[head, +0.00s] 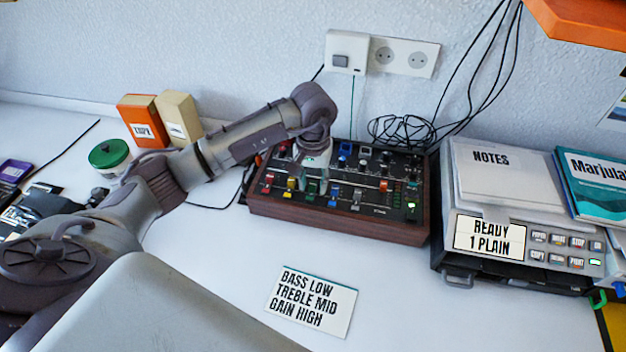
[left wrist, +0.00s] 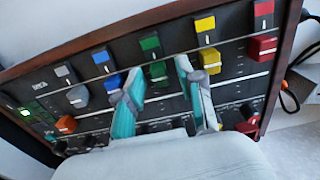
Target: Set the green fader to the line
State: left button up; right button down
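The mixer (head: 340,222) is a dark panel in a wooden case, with coloured fader caps and white lines across its slots. The green fader (left wrist: 158,71) shows in the left wrist view, with a green label (left wrist: 150,45) above it. My left gripper (left wrist: 161,76) is open, with one finger on each side of the green fader; gaps show beside the cap. In the head view my left gripper (head: 313,179) reaches down over the panel and partly hides the faders. I cannot tell which line is meant. My right gripper is not in view.
A card (head: 312,302) reading "BASS LOW TREBLE MID GAIN HIGH" lies in front. A printer-like device (head: 490,238) showing "READY 1 PLAIN" stands close at right. Loose cables (head: 402,130) lie behind the mixer. Boxes (head: 142,122) and a green-lidded jar (head: 108,155) stand at left.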

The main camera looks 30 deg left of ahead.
aim_at(317, 177)
pick_arm(q)
grip_shut()
jog(key=shift+w+f+b, duration=0.1)
jog(key=shift+w+b, duration=0.15)
jog(key=shift+b, duration=0.05)
jog(key=w+b, duration=0.1)
jog(key=w+a+b, duration=0.1)
jog(key=w, duration=0.1)
jog(key=shift+f, duration=0.1)
jog(key=shift+w+b, duration=0.25)
jog(key=shift+b, duration=0.05)
jog(key=shift+r, duration=0.2)
